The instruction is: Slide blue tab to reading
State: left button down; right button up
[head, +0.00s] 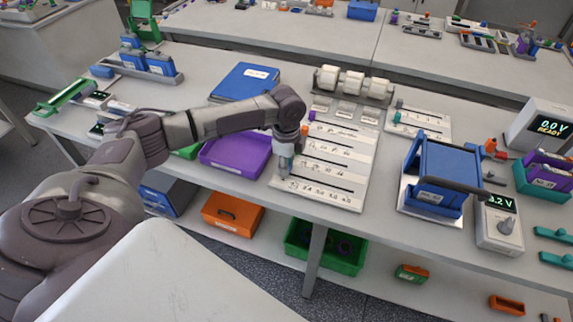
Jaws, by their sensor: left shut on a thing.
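A white slider board (352,187) lies on the bench, with several dark slots and printed number scales. A purple tab (312,115) sits at the left end of its top slot, and an orange tab (304,131) is at the left of the slot below. My left gripper (285,172) points down over the lower left of the board, shut on a small tab at the left end of a slot. The gripper hides most of this tab, which I take as the blue tab. My right gripper is not in view.
A purple tray (236,155) and a blue binder (245,82) lie left of the board. A rack of white rolls (354,84) stands behind it. A blue device (437,172) and a meter reading "3.2 V" (499,222) stand to the right. Another meter reads "0.0 V READY" (549,124).

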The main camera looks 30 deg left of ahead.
aim_at(299, 176)
pick_arm(q)
jog(key=d+p, duration=0.1)
jog(key=d, duration=0.2)
jog(key=shift+w+d+r+p, duration=0.1)
jog(key=shift+w+d+p, duration=0.15)
jog(key=shift+w+p, duration=0.15)
jog(key=shift+w+d, duration=0.1)
jog(key=shift+d, duration=0.05)
jog(key=c, duration=1)
grip_release()
notch_tip(299, 176, up, 12)
